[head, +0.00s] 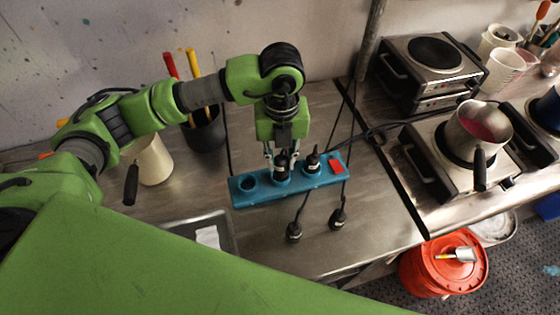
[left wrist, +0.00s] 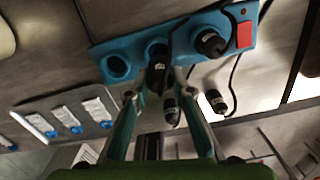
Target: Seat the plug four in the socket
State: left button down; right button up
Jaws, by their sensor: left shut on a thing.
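A blue socket strip (head: 262,198) lies on the metal counter, with a red switch (head: 337,166) at its right end. My left gripper (head: 281,158) points down over the strip's middle socket and is shut on a black plug (left wrist: 157,77). The plug is at the socket's mouth; I cannot tell how deep it sits. Its label is too small to read. A second black plug (head: 312,161) stands in the socket to the right. The left socket (head: 248,183) is empty. Two loose black plugs (head: 294,233) (head: 338,218) lie in front of the strip. My right gripper is out of view.
Cables run across the counter beside and behind the strip. A black pot with tools (head: 204,130) and a cream pitcher (head: 153,160) stand left. Hot plates (head: 432,62) and a saucepan (head: 462,139) stand right. A red bucket (head: 420,270) is on the floor.

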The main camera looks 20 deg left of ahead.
aim_at(280, 167)
pick_arm(q)
jog(key=shift+w+a+f, duration=0.15)
jog(key=shift+w+f, duration=0.05)
jog(key=shift+f, duration=0.1)
notch_tip(280, 167, down, 3)
jog(key=shift+w+a+p, duration=0.1)
jog(key=shift+w+p, duration=0.05)
jog(key=shift+p, duration=1.05)
jog(key=shift+f, duration=0.25)
jog(key=shift+f+b, duration=0.25)
jog(key=shift+b, duration=0.1)
jog(key=c, duration=1.8)
grip_release()
jog(key=shift+r, duration=0.1)
jog(key=shift+o, duration=0.2)
